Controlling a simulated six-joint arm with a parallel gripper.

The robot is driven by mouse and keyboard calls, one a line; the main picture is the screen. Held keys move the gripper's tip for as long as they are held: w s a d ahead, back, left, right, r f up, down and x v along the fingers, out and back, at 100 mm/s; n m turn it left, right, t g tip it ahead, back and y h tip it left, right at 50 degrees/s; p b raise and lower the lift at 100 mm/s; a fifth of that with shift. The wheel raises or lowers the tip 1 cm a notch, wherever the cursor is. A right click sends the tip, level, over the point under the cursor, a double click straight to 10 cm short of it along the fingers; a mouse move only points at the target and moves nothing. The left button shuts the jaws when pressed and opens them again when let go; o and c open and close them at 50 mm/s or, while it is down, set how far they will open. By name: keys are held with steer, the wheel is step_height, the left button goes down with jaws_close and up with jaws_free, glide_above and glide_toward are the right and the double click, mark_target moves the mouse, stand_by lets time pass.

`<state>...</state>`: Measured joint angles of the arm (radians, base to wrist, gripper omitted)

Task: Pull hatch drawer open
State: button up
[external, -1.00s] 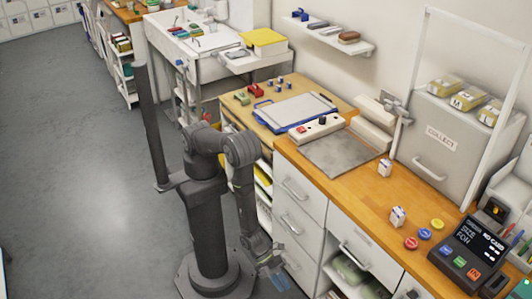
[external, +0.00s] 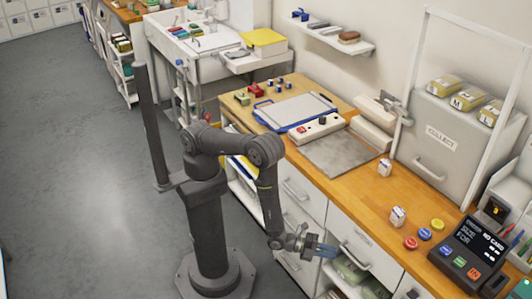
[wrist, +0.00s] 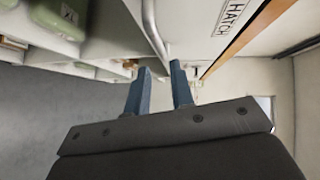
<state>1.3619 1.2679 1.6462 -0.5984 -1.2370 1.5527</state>
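The hatch drawer is a white drawer front (external: 372,258) under the wooden counter, with a bar handle (external: 354,256). In the wrist view its HATCH label (wrist: 232,16) shows at the top, and the grey handle (wrist: 152,28) runs down towards the space between my fingertips. The drawer looks shut. My gripper (external: 332,250) is just in front of the drawer front, near the handle. Its two blue fingers, also in the wrist view (wrist: 161,72), are apart with nothing seen clamped between them. I cannot tell whether they touch the handle.
The wooden counter (external: 345,190) overhangs the drawers. An open shelf with green packs (external: 350,270) lies below the hatch drawer. Other white drawers (external: 298,190) are to the left. A card terminal (external: 468,250) and coloured buttons (external: 424,234) stand on the counter. The grey floor (external: 90,200) is clear.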

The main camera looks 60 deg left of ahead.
mark_target(352, 257)
steer(key=x, duration=0.9)
steer(key=shift+d, duration=0.1)
jaws_close()
